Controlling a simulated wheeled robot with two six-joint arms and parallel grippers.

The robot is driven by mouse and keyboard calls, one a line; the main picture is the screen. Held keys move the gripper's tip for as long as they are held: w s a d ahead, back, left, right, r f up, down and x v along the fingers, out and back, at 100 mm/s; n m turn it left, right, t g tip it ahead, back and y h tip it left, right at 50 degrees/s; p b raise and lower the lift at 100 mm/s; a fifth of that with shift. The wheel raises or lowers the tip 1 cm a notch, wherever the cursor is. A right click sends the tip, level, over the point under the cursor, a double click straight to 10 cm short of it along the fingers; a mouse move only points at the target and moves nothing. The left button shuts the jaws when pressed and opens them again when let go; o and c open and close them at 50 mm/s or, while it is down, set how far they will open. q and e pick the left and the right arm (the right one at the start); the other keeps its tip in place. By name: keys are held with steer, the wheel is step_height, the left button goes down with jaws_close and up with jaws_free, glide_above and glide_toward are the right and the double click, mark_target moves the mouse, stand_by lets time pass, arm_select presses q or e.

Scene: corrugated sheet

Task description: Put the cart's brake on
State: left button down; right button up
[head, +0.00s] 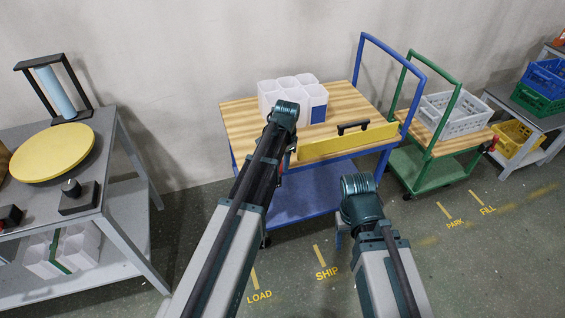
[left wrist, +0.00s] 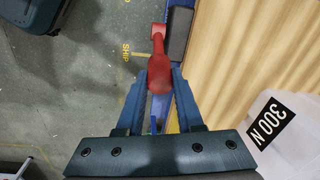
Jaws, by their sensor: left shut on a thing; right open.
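The blue cart (head: 300,190) has a wooden top and stands against the wall. A red brake lever (left wrist: 158,70) sits at its near edge, beside the wooden top. My left gripper (left wrist: 160,78) is shut on this lever, with its blue fingers on either side of the red grip. In the head view my left arm covers most of the lever, and only a bit of red shows. My right gripper (head: 340,232) hangs in front of the cart, apart from it and mostly hidden by its own wrist; it is open.
White bins (head: 292,95) and a yellow panel (head: 345,142) with a black handle are on the blue cart. A green cart (head: 435,160) with a grey crate (head: 455,113) stands to the right. A grey workbench (head: 110,190) stands left. Floor markings read LOAD, SHIP, PARK and FILL.

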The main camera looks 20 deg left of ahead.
stand_by(0.8)
arm_select(q)
steer(key=shift+s+a+r+t+h, duration=0.2)
steer(key=shift+s+a+t+h, duration=0.1)
steer(key=shift+s+a+h, duration=0.45)
steer(key=shift+a+h, duration=0.05)
steer(key=shift+a, duration=0.1)
steer(key=s+a+t+h+b, duration=0.3)
steer(key=a+t+h+b, duration=0.1)
steer(key=a+h+b, duration=0.1)
steer(key=shift+s+a+f+h+b, duration=0.3)
steer(key=shift+f+b, duration=0.1)
steer(key=shift+b, duration=0.3)
